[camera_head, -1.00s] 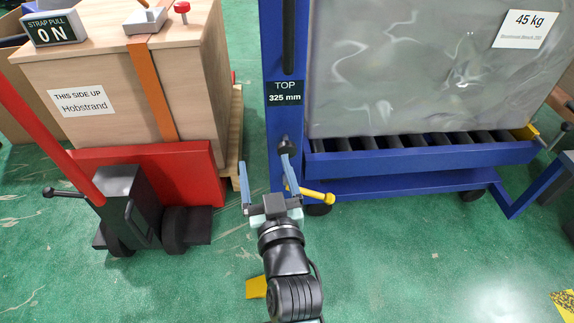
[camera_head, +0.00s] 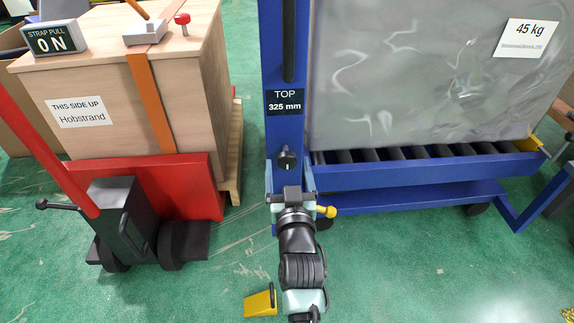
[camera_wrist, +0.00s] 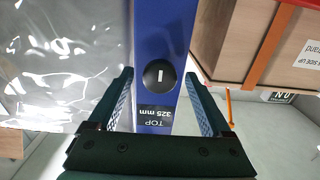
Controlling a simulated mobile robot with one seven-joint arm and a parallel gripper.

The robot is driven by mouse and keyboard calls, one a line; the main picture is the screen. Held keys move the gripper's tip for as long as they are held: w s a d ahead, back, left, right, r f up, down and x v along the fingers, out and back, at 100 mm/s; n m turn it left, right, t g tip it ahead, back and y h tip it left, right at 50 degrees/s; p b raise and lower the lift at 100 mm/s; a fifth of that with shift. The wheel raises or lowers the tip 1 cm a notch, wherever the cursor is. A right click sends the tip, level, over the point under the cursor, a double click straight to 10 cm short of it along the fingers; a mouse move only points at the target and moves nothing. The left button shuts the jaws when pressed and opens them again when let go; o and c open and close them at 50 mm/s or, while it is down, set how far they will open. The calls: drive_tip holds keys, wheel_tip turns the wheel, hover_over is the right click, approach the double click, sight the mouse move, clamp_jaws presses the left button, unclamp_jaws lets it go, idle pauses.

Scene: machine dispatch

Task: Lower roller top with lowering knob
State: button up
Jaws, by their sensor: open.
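The lowering knob (camera_head: 286,160) is a round black knob with a white mark on the blue post (camera_head: 288,125), below the sign (camera_head: 285,101) reading "TOP 325 mm". In the wrist view the knob (camera_wrist: 159,74) appears ahead, between the two fingers and beyond their tips. My gripper (camera_head: 290,170) is open and empty, just below and in front of the knob in the head view. It also shows in the wrist view (camera_wrist: 158,75) with fingers wide apart. The blue roller top (camera_head: 425,173) carries dark rollers and a large grey wrapped load (camera_head: 420,80) labelled "45 kg".
A yellow-ended lever (camera_head: 327,211) sticks out just right of my gripper. A red pallet truck (camera_head: 190,185) with a wooden crate (camera_head: 105,90) stands at left. A yellow wedge (camera_head: 260,302) lies on the green floor.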

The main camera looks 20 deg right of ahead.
drive_tip(key=shift+b+x, duration=0.45)
drive_tip(key=shift+x, duration=0.8)
clamp_jaws()
